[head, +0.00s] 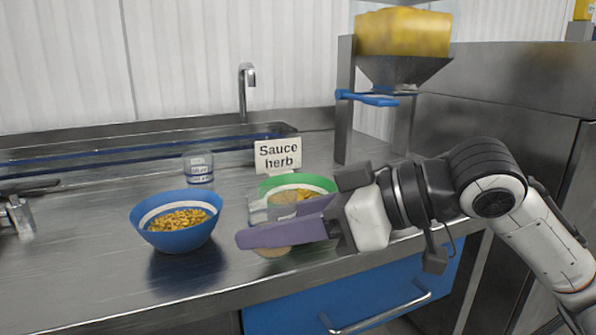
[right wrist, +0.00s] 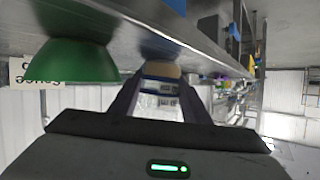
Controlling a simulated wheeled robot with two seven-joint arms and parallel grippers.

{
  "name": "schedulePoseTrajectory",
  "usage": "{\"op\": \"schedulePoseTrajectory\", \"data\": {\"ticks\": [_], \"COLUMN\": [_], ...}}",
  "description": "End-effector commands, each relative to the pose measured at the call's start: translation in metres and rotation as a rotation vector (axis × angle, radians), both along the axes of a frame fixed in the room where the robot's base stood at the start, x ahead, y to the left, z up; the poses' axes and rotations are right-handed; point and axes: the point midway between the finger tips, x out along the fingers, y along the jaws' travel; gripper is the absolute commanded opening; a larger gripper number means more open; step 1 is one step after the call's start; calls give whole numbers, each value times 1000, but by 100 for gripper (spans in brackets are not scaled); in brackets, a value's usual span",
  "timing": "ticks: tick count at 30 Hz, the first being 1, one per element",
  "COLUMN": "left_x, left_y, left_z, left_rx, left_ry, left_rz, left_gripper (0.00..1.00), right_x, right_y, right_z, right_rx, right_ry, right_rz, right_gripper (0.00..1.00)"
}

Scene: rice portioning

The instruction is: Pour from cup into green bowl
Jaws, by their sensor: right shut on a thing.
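The green bowl (head: 322,183) stands on the steel counter with yellow-orange food inside, partly hidden behind my right gripper. It also shows in the right wrist view (right wrist: 72,62), which is upside down. My right gripper (head: 262,236) has purple fingers and is shut on a clear cup (head: 257,211), in front of the green bowl in the head view. The cup also shows between the fingers in the right wrist view (right wrist: 160,98). It looks about upright, with a tan layer at its bottom. My left gripper is not in view.
A blue bowl (head: 165,238) with yellow pieces stands left of the cup. Another clear cup (head: 199,169) stands behind it, near the sink. A "Sauce herb" sign (head: 278,155) is behind the green bowl. A hopper (head: 402,70) with a blue handle stands at back right. The left counter is mostly clear.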

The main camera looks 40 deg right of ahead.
Motion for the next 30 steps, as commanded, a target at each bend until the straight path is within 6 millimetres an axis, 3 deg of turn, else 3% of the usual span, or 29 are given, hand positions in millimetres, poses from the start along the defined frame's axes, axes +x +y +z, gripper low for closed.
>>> {"op": "schedulePoseTrajectory", "data": {"ticks": [1, 6, 11, 16, 30], "left_x": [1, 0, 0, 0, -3], "left_y": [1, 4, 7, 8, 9], "left_z": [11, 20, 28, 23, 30], "left_rx": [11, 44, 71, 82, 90], "left_ry": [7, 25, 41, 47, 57], "left_rz": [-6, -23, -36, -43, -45], "left_gripper": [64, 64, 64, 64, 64], "right_x": [1, 4, 10, 14, 26], "right_y": [-1, -5, -12, -17, -31], "right_z": [11, 18, 44, 43, 55], "right_rx": [21, 76, 173, 239, 422], "right_ry": [16, 61, 136, 191, 339], "right_rz": [2, -1, -2, -1, -1], "right_gripper": [16, 16, 16, 16, 16]}}
